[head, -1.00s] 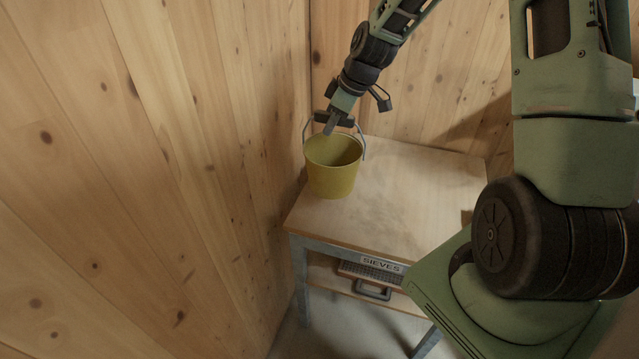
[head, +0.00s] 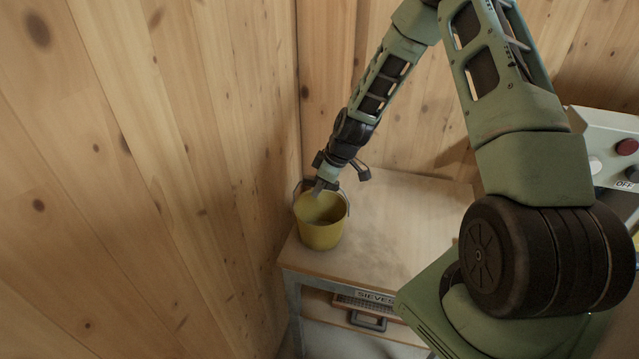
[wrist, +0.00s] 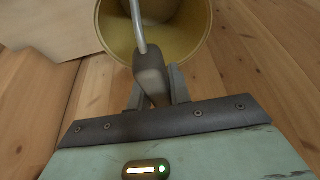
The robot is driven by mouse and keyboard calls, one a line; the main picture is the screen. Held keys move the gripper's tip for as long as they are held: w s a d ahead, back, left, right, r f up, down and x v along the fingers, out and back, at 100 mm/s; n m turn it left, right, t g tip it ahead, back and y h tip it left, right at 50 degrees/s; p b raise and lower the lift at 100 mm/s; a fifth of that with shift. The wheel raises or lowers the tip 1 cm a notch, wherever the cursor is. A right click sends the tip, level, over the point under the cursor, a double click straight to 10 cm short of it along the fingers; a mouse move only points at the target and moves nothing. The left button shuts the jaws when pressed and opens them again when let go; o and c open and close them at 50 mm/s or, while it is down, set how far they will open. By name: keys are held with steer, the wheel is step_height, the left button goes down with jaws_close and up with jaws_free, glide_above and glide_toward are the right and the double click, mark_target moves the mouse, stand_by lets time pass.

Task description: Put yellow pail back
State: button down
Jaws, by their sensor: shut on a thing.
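The yellow pail (head: 321,232) is upright at the left part of the wooden table top (head: 395,235), near the corner of the walls. I cannot tell if its base touches the table. My gripper (head: 322,187) is over the pail's mouth, with the wire handle raised. In the wrist view my gripper (wrist: 158,98) is shut on the dark grip of the handle, and the open mouth of the yellow pail (wrist: 195,48) shows beyond it. The pail's base is hidden there.
Plank walls (head: 215,150) stand close on the left and behind. A pale control panel with a red button (head: 627,147) is at the right. The table's middle is clear.

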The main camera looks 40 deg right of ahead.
steer(key=shift+f, duration=0.2)
steer(key=c, duration=1.3)
jaws_free()
steer(key=shift+r, duration=0.15)
